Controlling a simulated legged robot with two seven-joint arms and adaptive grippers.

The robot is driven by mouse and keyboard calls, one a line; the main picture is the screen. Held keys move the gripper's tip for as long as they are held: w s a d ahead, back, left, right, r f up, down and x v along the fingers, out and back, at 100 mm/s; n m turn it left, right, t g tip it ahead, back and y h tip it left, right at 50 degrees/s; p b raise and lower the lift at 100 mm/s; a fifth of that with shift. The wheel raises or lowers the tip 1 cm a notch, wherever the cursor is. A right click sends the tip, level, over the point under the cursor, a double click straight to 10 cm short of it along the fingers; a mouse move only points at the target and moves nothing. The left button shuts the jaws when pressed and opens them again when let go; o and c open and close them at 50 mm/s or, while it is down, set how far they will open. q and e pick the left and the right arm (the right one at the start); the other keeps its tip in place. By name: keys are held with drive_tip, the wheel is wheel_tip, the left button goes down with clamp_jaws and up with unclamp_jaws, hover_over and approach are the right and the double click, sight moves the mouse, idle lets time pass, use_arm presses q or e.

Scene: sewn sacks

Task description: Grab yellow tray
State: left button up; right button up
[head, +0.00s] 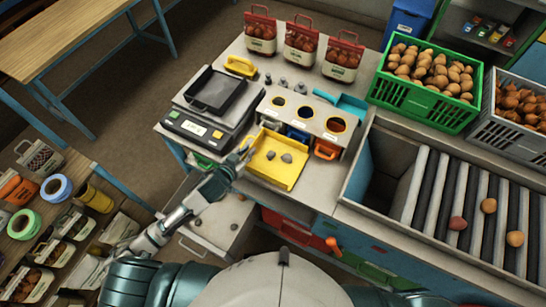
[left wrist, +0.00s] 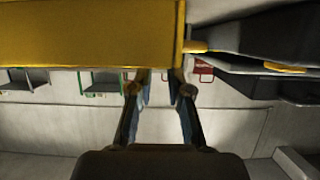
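The yellow tray (head: 280,175) lies at the front edge of the counter, in front of a white box with round holes, with a few grey stones (head: 287,158) in it. My left gripper (head: 246,152) is at the tray's left side, close to its edge. In the left wrist view the gripper (left wrist: 161,72) has its two fingers apart with a gap between them. The yellow tray (left wrist: 90,35) fills the upper left there, just beyond the fingertips; I cannot tell whether they touch it. My right gripper is not in view.
A scale (head: 210,115) with a black pan stands left of the tray. A green crate of potatoes (head: 425,95) and a roller bed (head: 470,200) are farther right.

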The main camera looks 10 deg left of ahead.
sight(251, 146)
use_arm(q)
drive_tip(key=shift+w+f, duration=0.35)
drive_tip(key=shift+w, duration=0.2)
drive_tip(key=shift+w+f, duration=0.3)
drive_tip(key=shift+w, duration=0.25)
drive_tip(key=shift+w+f, duration=0.3)
drive_tip(key=shift+w+a+f, duration=0.2)
drive_tip(key=shift+w, duration=0.1)
drive_tip(key=shift+d, duration=0.25)
clamp_jaws()
drive_tip(key=shift+d+r, duration=0.15)
drive_tip(key=shift+d, duration=0.1)
drive_tip(key=shift+a, duration=0.1)
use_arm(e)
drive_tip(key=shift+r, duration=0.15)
use_arm(q)
drive_tip(key=shift+r, duration=0.1)
